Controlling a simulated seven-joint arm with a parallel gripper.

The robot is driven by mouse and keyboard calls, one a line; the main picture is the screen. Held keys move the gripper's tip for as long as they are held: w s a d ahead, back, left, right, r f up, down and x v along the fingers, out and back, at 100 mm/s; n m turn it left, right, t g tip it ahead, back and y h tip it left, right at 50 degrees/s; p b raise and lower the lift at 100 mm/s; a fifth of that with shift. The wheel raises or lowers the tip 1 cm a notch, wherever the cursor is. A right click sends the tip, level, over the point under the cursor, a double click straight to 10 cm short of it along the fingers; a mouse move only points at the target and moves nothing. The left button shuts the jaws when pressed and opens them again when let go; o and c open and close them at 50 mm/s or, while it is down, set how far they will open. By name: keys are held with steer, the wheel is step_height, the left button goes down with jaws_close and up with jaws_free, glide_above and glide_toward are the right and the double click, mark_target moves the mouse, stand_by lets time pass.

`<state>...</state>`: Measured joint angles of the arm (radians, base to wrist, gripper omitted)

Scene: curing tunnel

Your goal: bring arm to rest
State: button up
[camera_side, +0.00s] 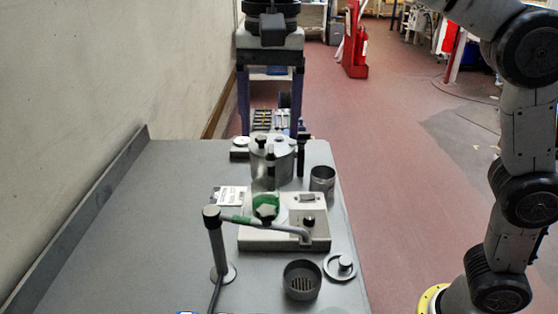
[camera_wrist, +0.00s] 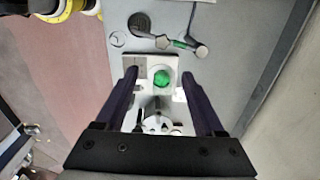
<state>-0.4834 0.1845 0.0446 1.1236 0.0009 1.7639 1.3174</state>
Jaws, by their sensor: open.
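My gripper (camera_side: 270,122) hangs fingers-down above the far end of the grey bench (camera_side: 140,220) in the side view. Its two dark fingers are spread wide with nothing between them. In the wrist view my gripper (camera_wrist: 160,73) also shows open, the fingers appearing on either side of a white device on the bench below. The rest of my arm shows at the right of the side view.
The white device (camera_side: 258,238) carries a green item (camera_side: 265,205). A post (camera_side: 217,245) with a bent side arm stands before it. A metal canister (camera_side: 272,163), cup (camera_side: 322,179), slotted dark cup (camera_side: 302,280) and knobbed lid (camera_side: 340,267) stand around. The bench's left is clear.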

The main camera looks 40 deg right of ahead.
steer(key=s+d+r+t, duration=0.1)
steer(key=s+d+t, duration=0.1)
steer(key=s+d, duration=0.95)
steer(key=s+d+f+n+t, duration=0.1)
steer(key=s+d+f+n, duration=0.1)
steer(key=f, duration=0.3)
steer(key=s+d+f+n+t, duration=0.1)
steer(key=s+d+f+n, duration=0.1)
steer(key=f+n, duration=0.2)
steer(key=s+d+f+n+t, duration=0.1)
steer(key=s+d+f+n, duration=0.1)
steer(key=f, duration=0.5)
steer(key=shift+s+d+f+n, duration=0.15)
steer(key=shift+d+f+n, duration=0.1)
steer(key=shift+n, duration=0.55)
